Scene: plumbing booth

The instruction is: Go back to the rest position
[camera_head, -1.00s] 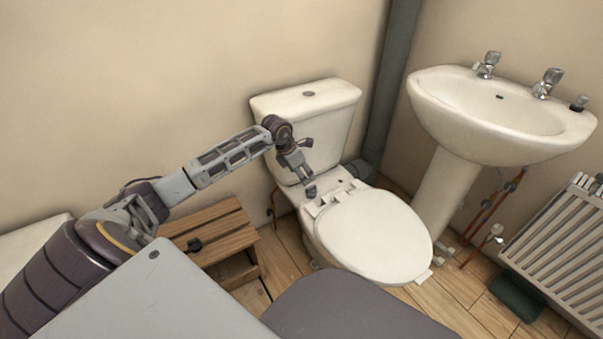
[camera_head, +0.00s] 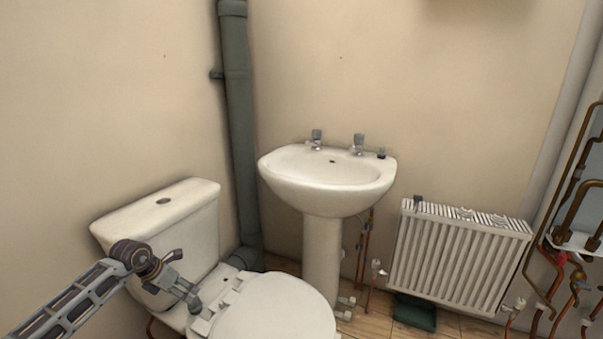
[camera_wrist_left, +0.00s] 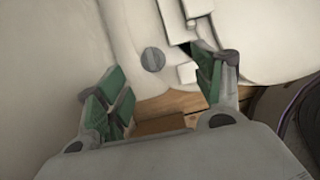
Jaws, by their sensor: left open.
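My left arm comes in from the lower left in the head view. Its left gripper (camera_head: 190,300) hangs in front of the toilet cistern, above the back of the toilet bowl near the seat hinge. In the left wrist view the left gripper (camera_wrist_left: 160,95) is open, its green-padded fingers wide apart with nothing between them. Beyond the fingers lie the white toilet (camera_wrist_left: 140,30) with a round grey screw cap (camera_wrist_left: 152,59) and some wooden floor. The toilet (camera_head: 270,310) has its lid down. My right gripper is not in view.
A pedestal sink (camera_head: 325,185) with taps stands right of the toilet. A grey waste pipe (camera_head: 240,130) runs down the corner. A white radiator (camera_head: 455,260) is at the right, with a dark green box (camera_head: 414,312) beneath it. Copper pipes (camera_head: 570,200) line the far right wall.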

